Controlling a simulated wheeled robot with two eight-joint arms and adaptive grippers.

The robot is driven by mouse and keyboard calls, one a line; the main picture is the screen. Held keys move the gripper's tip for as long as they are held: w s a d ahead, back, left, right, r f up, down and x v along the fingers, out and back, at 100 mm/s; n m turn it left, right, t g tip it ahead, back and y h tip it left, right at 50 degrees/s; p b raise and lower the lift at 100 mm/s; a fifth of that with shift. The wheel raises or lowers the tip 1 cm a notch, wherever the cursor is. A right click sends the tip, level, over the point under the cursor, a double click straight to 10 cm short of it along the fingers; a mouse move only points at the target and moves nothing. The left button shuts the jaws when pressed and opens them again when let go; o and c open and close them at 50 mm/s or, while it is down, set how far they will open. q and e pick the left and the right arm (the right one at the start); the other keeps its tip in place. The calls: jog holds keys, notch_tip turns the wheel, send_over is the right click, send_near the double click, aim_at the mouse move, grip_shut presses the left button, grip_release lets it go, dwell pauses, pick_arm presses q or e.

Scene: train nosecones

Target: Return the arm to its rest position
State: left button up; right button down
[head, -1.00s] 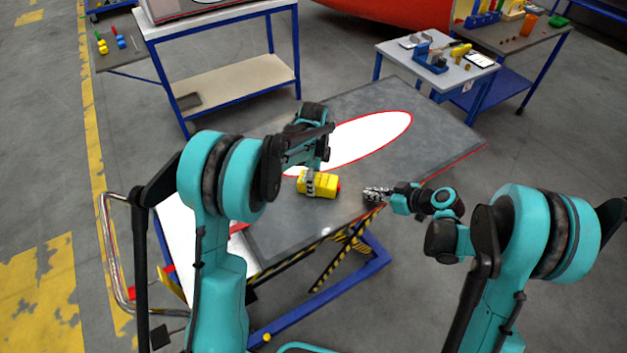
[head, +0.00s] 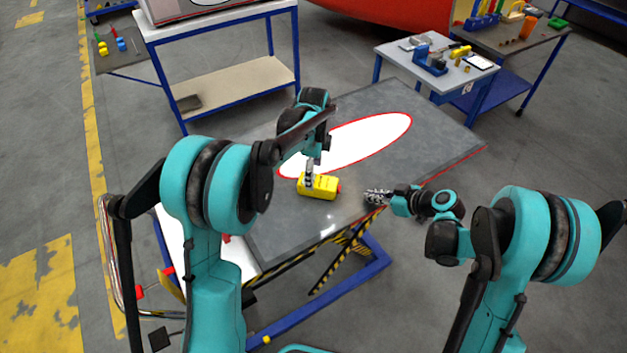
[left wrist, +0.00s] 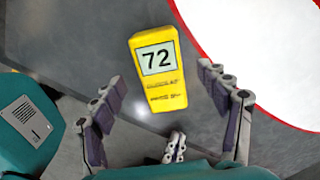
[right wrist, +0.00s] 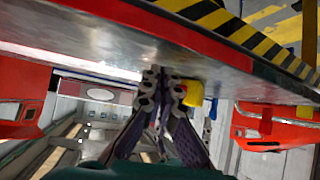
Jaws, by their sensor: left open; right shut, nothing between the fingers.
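My left gripper (head: 309,174) is over the grey lift table (head: 405,165), by a yellow device (head: 322,187) lying on the tabletop. In the left wrist view the device (left wrist: 158,72) shows a display reading 72, face up. The left fingers (left wrist: 165,112) are spread on either side below it, with nothing between them. My right gripper (head: 377,197) is by the table's front edge, to the right of the device. In the right wrist view its fingers (right wrist: 163,85) are together and empty, with part of the yellow device (right wrist: 193,93) behind them.
A white oval with a red outline (head: 375,137) marks the tabletop. A blue-framed cart (head: 240,80) stands behind at the left. A small table with tools (head: 440,62) stands at the back right. Open floor (head: 530,170) lies to the right.

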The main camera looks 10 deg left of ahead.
pick_arm(q)
notch_tip(320, 180, up, 7)
pick_arm(e)
jog(key=shift+r, duration=0.1)
pick_arm(q)
jog(key=s+a+r+n+t+b, duration=0.1)
jog(key=s+r+n+t+b, duration=0.15)
jog(key=s+n, duration=0.75)
pick_arm(e)
jog(key=s+d+r+m+h, duration=0.4)
jog(key=s+d+r+m, duration=0.25)
jog(key=s, duration=0.35)
pick_arm(q)
jog(key=s+f+n+t+b, duration=0.2)
jog(key=s+f+n, duration=0.2)
jog(key=s, duration=0.3)
jog(key=s+f+n+t+b, duration=0.2)
jog(key=s+f+n, duration=0.1)
jog(key=s, duration=0.5)
jog(key=shift+a+f+n+t, duration=0.35)
jog(key=shift+a+f+n, duration=0.05)
jog(key=shift+f, duration=0.15)
pick_arm(e)
jog(key=s+d+m+t+h, duration=0.1)
jog(key=s+d+m+h, duration=0.4)
jog(key=s+d, duration=0.4)
jog(key=s, duration=0.6)
jog(key=shift+m+t, duration=0.35)
jog(key=shift+t, duration=0.05)
